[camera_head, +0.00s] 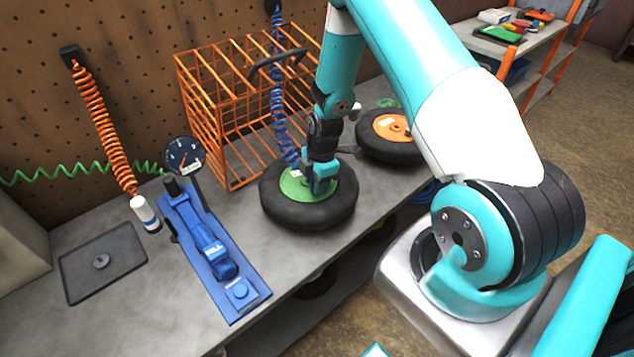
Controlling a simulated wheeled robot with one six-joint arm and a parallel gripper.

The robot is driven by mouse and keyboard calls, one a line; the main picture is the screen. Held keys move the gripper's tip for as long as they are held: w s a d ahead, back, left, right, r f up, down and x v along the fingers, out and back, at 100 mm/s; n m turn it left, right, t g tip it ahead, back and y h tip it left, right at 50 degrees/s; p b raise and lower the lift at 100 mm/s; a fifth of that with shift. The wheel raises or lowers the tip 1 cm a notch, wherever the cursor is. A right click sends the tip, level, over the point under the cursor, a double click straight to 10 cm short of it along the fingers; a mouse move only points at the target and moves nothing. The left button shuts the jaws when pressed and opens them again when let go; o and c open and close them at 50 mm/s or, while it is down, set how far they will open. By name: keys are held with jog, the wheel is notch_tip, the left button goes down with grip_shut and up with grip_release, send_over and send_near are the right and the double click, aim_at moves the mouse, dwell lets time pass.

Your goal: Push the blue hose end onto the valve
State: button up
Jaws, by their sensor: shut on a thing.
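The blue coiled hose (278,100) hangs from the pegboard, passes in front of the orange wire cage and runs down to my gripper. My gripper (318,190) is low over the green-hubbed wheel (309,213), pointing down at the hub, and is shut on the blue hose end. The hose end is mostly hidden by the fingers. The wheel lies flat on the bench, black tyre around a green hub (293,184). The valve cannot be made out; my gripper covers that part of the hub. Whether hose end and valve touch cannot be told.
An orange wire cage (205,120) stands behind the wheel. An orange-hubbed wheel (390,148) lies close on the right. A blue pump (212,250) with a gauge (184,156) stands left, beside an orange hose (100,120) and a dark tray (75,265). The grey bench (300,245) is clear in front.

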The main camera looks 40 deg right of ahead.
jog(key=shift+f+b, duration=0.6)
jog(key=shift+f, duration=0.15)
jog(key=o, duration=0.7)
jog(key=shift+s+d+r+p, duration=0.1)
jog(key=shift+d+r+p, duration=0.1)
jog(key=shift+r+p, duration=1.35)
jog(key=shift+w+d+r+p, duration=0.1)
jog(key=shift+d+r+p, duration=0.15)
jog(key=shift+r+p, duration=1.3)
jog(key=shift+s+d+r+p, duration=0.15)
jog(key=shift+r+p, duration=0.5)
jog(key=shift+r, duration=1.8)
